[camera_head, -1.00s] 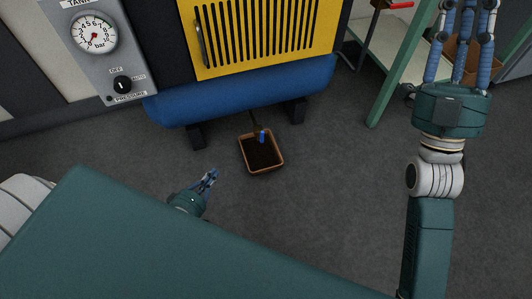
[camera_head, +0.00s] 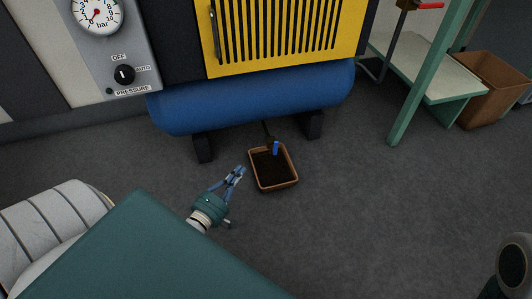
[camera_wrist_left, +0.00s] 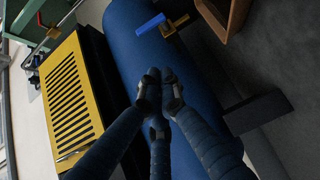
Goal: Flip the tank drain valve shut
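The drain valve's blue lever (camera_head: 275,147) shows below the blue tank (camera_head: 250,98), above a brown tray of dark material (camera_head: 274,178). In the left wrist view, the blue lever (camera_wrist_left: 149,25) sits beside a brass-coloured valve body (camera_wrist_left: 174,25) under the tank (camera_wrist_left: 133,55). The lever sticks out to the side of the body. My left gripper (camera_head: 238,172) is left of the tray, low and apart from the lever. Its fingertips (camera_wrist_left: 159,95) are drawn close together with nothing seen between them, and the lever lies beyond them.
The tank's dark feet (camera_head: 204,149) stand either side of the tray. A yellow grille (camera_head: 270,35) and a pressure panel (camera_head: 124,50) are above. A green-legged bench (camera_head: 412,105) and brown bin (camera_head: 492,85) stand at right. The grey floor in front is clear.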

